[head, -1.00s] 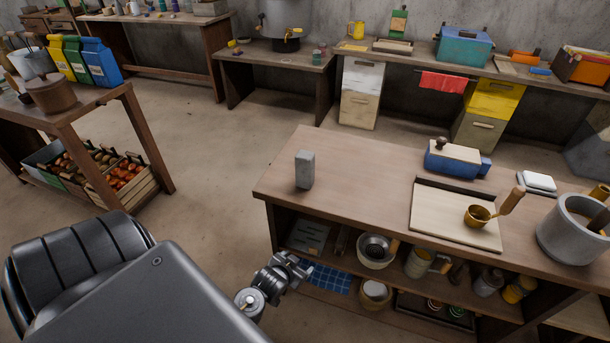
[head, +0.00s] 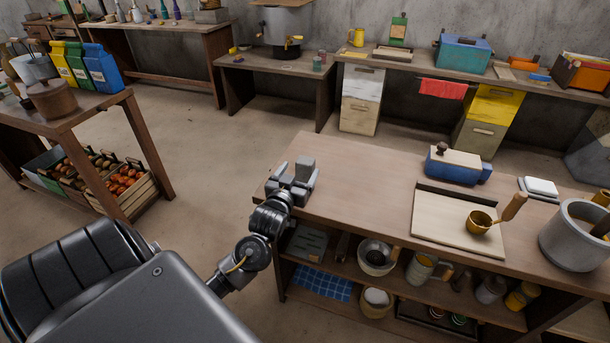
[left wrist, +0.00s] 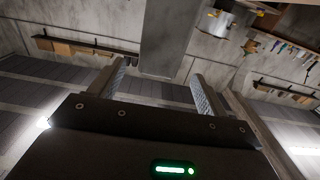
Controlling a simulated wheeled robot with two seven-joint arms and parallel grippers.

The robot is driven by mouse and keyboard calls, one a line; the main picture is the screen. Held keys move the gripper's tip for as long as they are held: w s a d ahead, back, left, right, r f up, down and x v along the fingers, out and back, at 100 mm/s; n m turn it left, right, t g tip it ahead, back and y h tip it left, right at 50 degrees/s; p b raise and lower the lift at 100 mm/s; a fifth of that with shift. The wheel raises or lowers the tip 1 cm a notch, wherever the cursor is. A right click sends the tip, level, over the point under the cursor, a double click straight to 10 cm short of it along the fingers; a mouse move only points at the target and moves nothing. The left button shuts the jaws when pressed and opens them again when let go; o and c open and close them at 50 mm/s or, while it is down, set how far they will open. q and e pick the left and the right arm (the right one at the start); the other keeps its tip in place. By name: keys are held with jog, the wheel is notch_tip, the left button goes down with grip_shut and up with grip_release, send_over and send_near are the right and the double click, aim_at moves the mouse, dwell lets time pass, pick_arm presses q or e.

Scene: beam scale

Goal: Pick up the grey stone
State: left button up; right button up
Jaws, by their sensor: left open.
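The grey stone (head: 305,165) is a small upright block near the left end of the wooden workbench (head: 365,205). In the head view my left gripper (head: 294,179) is at the bench's left end, with its jaws open on the near side of the stone. Its fingers hide the stone's lower part. In the left wrist view the stone (left wrist: 170,38) shows as a grey block ahead, between the two spread fingers; I cannot tell whether either finger touches it. My right gripper is not in view.
The bench top between the stone and the board is clear. Shelves below hold bowls and jars.

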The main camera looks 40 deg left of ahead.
aim_at(308, 157)
pick_arm(q)
jog(key=shift+p+x, duration=0.75)
jog(key=shift+x, duration=2.65)
jog(key=shift+d+r, duration=0.1)
jog(key=shift+r, duration=0.05)
jog(key=shift+c, duration=0.3)
grip_shut()
jog(key=shift+r, duration=0.1)
